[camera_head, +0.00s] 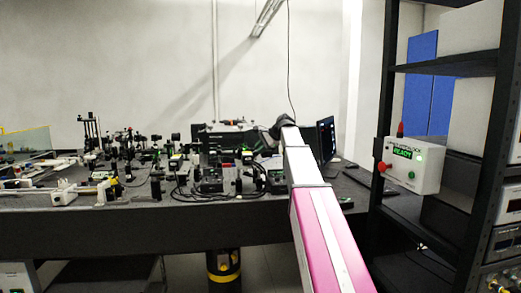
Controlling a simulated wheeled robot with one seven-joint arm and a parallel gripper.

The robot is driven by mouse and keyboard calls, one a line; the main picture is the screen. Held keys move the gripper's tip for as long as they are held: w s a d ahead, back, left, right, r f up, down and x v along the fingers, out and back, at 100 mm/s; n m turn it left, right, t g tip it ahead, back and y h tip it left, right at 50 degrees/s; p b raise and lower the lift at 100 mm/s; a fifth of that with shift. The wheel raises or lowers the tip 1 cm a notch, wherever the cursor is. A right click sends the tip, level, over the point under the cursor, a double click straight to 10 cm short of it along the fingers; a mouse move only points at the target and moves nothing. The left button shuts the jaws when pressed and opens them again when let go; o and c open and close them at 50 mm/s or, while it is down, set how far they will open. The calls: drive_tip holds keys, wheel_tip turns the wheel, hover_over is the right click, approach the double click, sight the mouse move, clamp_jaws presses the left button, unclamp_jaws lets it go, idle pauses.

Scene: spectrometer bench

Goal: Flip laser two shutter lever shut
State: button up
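The optics bench (120,227) carries a dense row of small dark optical mounts and boxes. I cannot make out which one is laser two, and its shutter lever is too small to tell or is hidden. My arm reaches from the lower right over the bench's front edge. Its dark end, with my gripper (281,126), is over the right part of the bench, near a long dark housing (225,136). The fingers cannot be made out against the dark equipment, so neither their opening nor anything between them shows.
A monitor (326,140) stands just right of my arm's end. A black rack (480,190) at the right holds a white box (412,165) reading READY, with a red button and a green one. Dark boxes with cables (208,180) sit left of my arm.

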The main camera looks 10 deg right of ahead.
sight(249, 151)
drive_tip(key=shift+f, duration=0.1)
clamp_jaws()
drive_tip(key=shift+a, duration=0.1)
drive_tip(key=h, duration=0.1)
drive_tip(key=a+r+h, duration=0.1)
drive_tip(key=shift+r+n+h, duration=0.1)
drive_tip(key=shift+n+h, duration=0.2)
drive_tip(key=h, duration=0.1)
drive_tip(key=a+r+h, duration=0.1)
drive_tip(key=h, duration=0.1)
drive_tip(key=shift+a+n+g, duration=0.25)
drive_tip(key=shift+n+g, duration=0.05)
drive_tip(key=shift+n, duration=0.1)
drive_tip(key=h, duration=0.1)
drive_tip(key=a+h, duration=0.1)
drive_tip(key=h, duration=0.1)
drive_tip(key=shift+s+a+r+n, duration=0.1)
drive_tip(key=shift+a+r+n, duration=0.2)
drive_tip(key=shift+n, duration=0.1)
drive_tip(key=shift+a+n+h, duration=0.15)
drive_tip(key=shift+a+h, duration=0.2)
drive_tip(key=shift+h, duration=0.4)
drive_tip(key=shift+a+n+h, duration=0.15)
drive_tip(key=shift+a+h, duration=0.15)
drive_tip(key=shift+h, duration=0.45)
drive_tip(key=o, duration=0.7)
unclamp_jaws()
drive_tip(key=shift+c, duration=0.2)
